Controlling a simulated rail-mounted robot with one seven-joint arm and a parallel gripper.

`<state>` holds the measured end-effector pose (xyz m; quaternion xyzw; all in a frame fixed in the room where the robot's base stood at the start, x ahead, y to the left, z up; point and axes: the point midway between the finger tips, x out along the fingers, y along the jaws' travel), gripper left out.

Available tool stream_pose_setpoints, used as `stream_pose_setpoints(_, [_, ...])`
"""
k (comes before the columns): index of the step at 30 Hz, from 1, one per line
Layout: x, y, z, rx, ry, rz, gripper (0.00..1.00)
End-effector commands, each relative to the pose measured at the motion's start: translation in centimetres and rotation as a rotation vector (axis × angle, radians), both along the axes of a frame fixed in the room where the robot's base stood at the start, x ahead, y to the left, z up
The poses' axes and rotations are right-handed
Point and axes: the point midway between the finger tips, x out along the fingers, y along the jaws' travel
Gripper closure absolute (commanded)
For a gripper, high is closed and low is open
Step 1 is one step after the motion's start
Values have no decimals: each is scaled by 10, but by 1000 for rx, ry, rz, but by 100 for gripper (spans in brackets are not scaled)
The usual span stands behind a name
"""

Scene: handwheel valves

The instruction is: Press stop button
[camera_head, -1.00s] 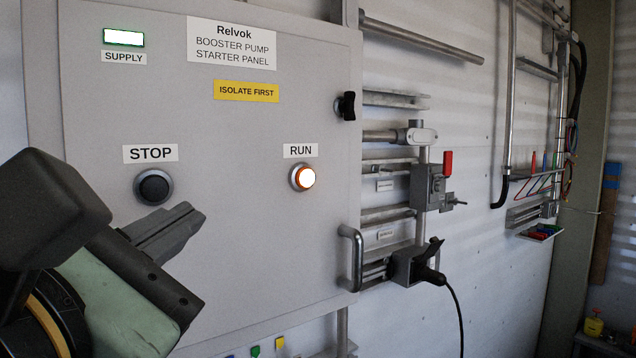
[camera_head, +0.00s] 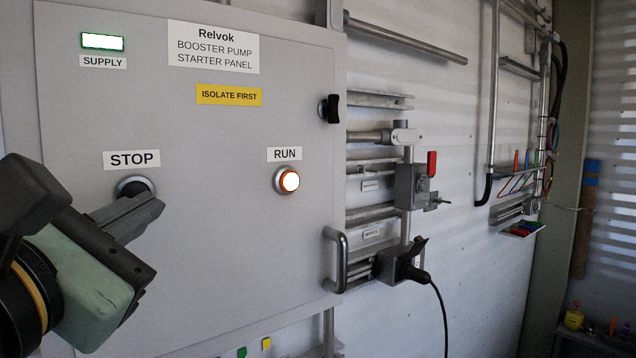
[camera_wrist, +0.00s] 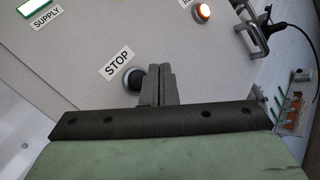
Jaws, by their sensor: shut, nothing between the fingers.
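The STOP button (camera_head: 133,184) is a dark round button in a grey ring under the STOP label (camera_head: 132,160) on the grey starter panel (camera_head: 215,245). My gripper (camera_head: 155,203) is shut and empty, its fingers in front of the lower part of the button in the head view. In the wrist view the button (camera_wrist: 133,80) shows just left of my gripper's fingertips (camera_wrist: 160,72), partly hidden by them. I cannot tell whether the fingers touch the panel or button. The RUN button (camera_head: 287,180) glows white-orange to the right.
A lit green-edged SUPPLY lamp (camera_head: 102,41) is at the panel's upper left. A black latch (camera_head: 330,109) and a metal handle (camera_head: 337,260) stand out on the panel's right edge. Pipes and a switch box with a red lever (camera_head: 431,163) are on the wall beyond.

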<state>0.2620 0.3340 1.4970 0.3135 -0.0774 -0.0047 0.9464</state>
Motion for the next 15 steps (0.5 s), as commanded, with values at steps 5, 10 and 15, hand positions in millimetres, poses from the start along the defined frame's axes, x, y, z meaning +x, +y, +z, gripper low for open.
stream_pose_setpoints(5, [15, 14, 2, -2, -1, -1, 100])
stream_pose_setpoints(10, [21, 19, 1, 0, -1, -1, 100])
stream_pose_setpoints(15, [23, 21, 0, 0, -1, 0, 100])
